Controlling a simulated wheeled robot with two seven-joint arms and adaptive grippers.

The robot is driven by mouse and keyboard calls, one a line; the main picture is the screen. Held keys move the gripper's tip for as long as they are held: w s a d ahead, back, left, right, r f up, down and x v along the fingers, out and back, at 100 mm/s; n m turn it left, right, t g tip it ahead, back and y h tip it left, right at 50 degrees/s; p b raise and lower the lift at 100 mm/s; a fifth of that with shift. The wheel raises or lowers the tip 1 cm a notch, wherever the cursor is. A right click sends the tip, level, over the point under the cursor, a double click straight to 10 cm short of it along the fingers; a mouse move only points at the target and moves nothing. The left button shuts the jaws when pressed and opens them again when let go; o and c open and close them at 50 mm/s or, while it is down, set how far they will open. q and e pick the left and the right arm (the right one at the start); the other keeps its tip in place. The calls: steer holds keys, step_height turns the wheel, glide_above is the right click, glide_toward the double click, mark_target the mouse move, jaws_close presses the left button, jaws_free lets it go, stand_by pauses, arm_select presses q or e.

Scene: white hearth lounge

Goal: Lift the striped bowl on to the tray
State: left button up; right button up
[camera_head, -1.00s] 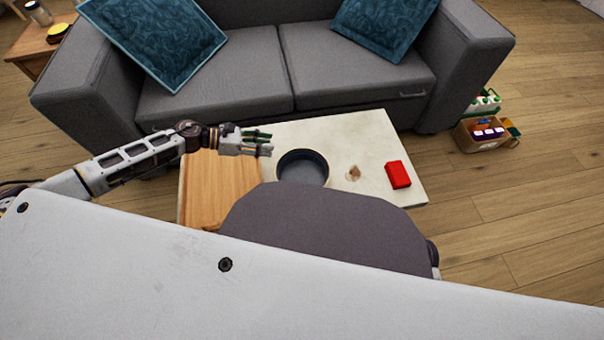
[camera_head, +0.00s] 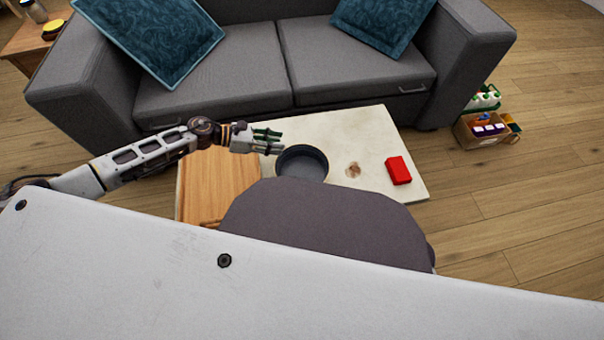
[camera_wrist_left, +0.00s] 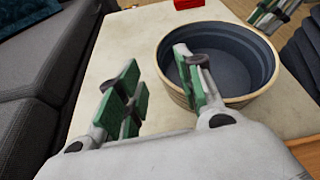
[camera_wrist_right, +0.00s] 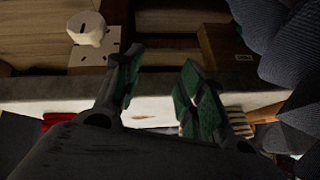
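The striped bowl (camera_head: 302,168), dark inside with a pale rim, stands upright on the low table. The tray appears to be the flat wooden board (camera_head: 218,178) on the table's left end; nothing shows on it. My left gripper (camera_head: 268,141) is open at the bowl's far left rim. In the left wrist view one finger of the gripper (camera_wrist_left: 158,72) overlaps the bowl (camera_wrist_left: 232,65) and the other is outside it; contact cannot be told. My right gripper (camera_wrist_right: 160,68) is open and empty; a striped surface, probably the bowl (camera_wrist_right: 262,101), shows behind its right finger.
A red block (camera_head: 398,170) lies on the right of the pale table (camera_head: 365,130), with a brown spot between it and the bowl. A grey sofa (camera_head: 230,80) stands close behind. A box of bottles (camera_head: 480,130) is on the floor at right. My own body hides the table's front.

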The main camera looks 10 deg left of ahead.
mark_target(305, 146)
arm_select(q)
steer(key=x, duration=0.3)
steer(key=shift+b, duration=0.3)
steer(key=shift+w+d+f, duration=0.2)
steer(key=shift+d, duration=0.2)
arm_select(e)
steer(key=shift+s+a+f, duration=0.1)
steer(key=shift+a+f, duration=0.05)
steer(key=shift+f, duration=0.9)
arm_select(q)
steer(key=shift+b+x, duration=0.75)
steer(key=shift+x, duration=2)
arm_select(e)
steer(key=shift+w+a+f+t, duration=0.1)
steer(key=shift+w+f+t, duration=0.2)
steer(key=shift+f+t, duration=0.1)
steer(key=shift+s, duration=0.1)
arm_select(q)
steer(key=shift+c, duration=0.5)
jaws_close()
arm_select(e)
steer(key=shift+s+f, duration=0.15)
